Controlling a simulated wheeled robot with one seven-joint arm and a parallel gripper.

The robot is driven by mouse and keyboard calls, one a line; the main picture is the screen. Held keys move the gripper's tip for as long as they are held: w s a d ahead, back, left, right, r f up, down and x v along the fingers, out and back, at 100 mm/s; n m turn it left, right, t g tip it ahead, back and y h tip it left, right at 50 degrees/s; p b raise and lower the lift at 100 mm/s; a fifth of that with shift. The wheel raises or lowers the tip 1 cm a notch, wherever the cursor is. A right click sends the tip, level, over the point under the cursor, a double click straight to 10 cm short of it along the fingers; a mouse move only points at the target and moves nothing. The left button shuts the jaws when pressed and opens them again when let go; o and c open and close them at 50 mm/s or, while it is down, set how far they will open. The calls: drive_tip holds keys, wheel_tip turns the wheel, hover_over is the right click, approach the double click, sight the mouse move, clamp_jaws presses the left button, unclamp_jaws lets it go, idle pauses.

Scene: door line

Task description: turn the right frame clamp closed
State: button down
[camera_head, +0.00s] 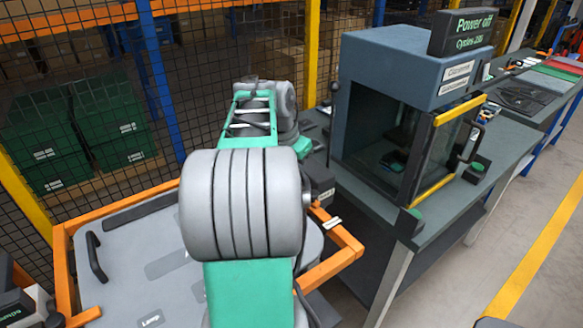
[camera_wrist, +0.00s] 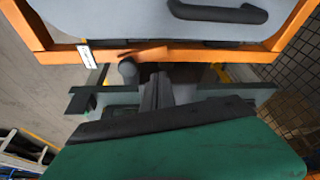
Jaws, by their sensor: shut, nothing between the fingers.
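The orange frame (camera_wrist: 238,53) holds a grey panel (camera_wrist: 120,18) and crosses the top of the wrist view. At its edge I see a small tilted orange piece (camera_wrist: 148,53) and a black round knob (camera_wrist: 128,70), which look like the right frame clamp; its exact position is unclear. A small white label (camera_wrist: 86,57) is beside them. My gripper (camera_wrist: 157,90) is shut and empty, its dark fingers just beside the knob; I cannot tell whether they touch. In the head view my arm hides the gripper and most of the clamp; the frame (camera_head: 335,256) shows beside the arm.
A black handle (camera_wrist: 218,12) stands out from the panel. In the head view a dark machine cabinet (camera_head: 400,85) with a yellow-edged door stands on a bench (camera_head: 412,233) at right. A mesh fence (camera_head: 75,110) runs behind.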

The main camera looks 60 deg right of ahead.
drive_tip(key=x, duration=0.7)
drive_tip(key=shift+w, duration=0.1)
drive_tip(key=shift+a, duration=0.1)
